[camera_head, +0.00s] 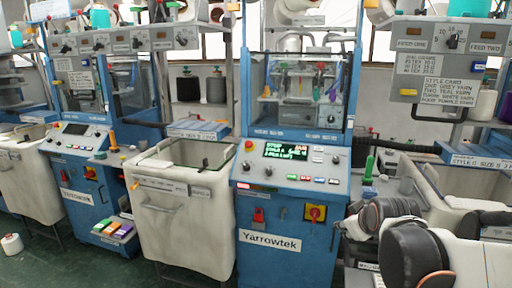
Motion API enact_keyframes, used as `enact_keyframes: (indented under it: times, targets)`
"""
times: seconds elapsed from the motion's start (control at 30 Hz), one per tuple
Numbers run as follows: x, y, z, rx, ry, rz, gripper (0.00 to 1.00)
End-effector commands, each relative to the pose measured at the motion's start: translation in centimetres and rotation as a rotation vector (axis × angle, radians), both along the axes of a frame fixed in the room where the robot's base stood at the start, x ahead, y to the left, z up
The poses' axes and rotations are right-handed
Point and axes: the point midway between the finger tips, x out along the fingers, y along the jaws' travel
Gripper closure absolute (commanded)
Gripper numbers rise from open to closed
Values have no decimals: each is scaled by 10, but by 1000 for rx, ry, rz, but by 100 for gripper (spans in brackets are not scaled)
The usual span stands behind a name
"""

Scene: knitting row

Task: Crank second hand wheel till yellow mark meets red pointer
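No hand wheel, yellow mark or red pointer can be made out clearly in the head view. The blue Yarrowtek knitting machine (285,222) stands in the middle, with a lit green display and a sloping panel. My arm comes in from the lower right and reaches toward this machine's right side. The end of my arm, where my gripper (346,228) seems to be, is small and partly hidden by my own dark wrist links. I cannot tell whether it touches anything or whether its fingers are open. A second blue machine (82,185) stands to the left.
A cream fabric bin (180,235) stands between the machines. Another bin (440,195) is at the right behind my arm. A red-and-yellow switch (315,213) is on the middle machine's front. A white yarn cone (12,244) lies on the green floor, which is open at lower left.

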Motion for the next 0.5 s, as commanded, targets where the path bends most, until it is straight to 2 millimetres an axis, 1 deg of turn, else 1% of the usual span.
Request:
enact_keyframes:
  times: [0.03, 0.2, 0.33, 0.5]
  targets:
    - [-18, 6, 4, 28, 14, -16, 61]
    - [-73, 23, 9, 131, 64, -84, 61]
    - [-116, 34, 8, 203, 105, -139, 61]
    - [-169, 46, 0, 290, 157, -216, 61]
